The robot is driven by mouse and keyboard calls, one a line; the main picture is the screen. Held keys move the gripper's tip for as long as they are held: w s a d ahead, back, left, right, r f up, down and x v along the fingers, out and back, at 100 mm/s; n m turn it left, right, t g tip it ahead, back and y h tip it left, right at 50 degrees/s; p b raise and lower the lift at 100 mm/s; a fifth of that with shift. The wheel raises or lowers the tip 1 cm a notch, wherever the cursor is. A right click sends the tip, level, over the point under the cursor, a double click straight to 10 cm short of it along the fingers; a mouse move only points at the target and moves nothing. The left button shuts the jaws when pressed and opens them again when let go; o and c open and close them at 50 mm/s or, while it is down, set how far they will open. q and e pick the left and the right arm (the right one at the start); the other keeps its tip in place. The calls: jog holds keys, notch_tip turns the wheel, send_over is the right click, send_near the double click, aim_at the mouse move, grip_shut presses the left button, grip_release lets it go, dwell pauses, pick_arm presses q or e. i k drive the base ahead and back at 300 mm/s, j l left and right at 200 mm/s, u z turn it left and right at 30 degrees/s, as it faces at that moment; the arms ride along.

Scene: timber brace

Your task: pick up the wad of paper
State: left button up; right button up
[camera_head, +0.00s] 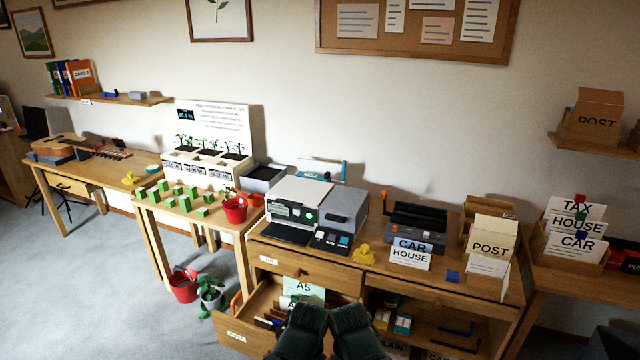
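A small crumpled yellow lump (364,254), which may be the wad of paper, lies on the wooden desk top in front of the printer, left of the CAR and HOUSE cards. A similar yellow lump (130,178) lies on the far-left table; I cannot tell for sure what either is. My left gripper (306,318) and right gripper (350,318) are dark shapes side by side at the bottom centre, in front of the open drawer and below the desk top. Their fingers are not clear, and nothing shows held.
The open drawer (262,312) with A5 files juts out from the desk. A printer (308,212), a dark binding machine (416,226) and a POST holder (490,246) crowd the desk top. A red bucket (184,285) and a potted plant (210,296) stand on the floor.

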aim_at(286, 304)
jog(key=i+j+z, duration=0.3)
jog(key=i+j, duration=0.25)
jog(key=i+j+z, duration=0.3)
jog(key=i+j, duration=0.4)
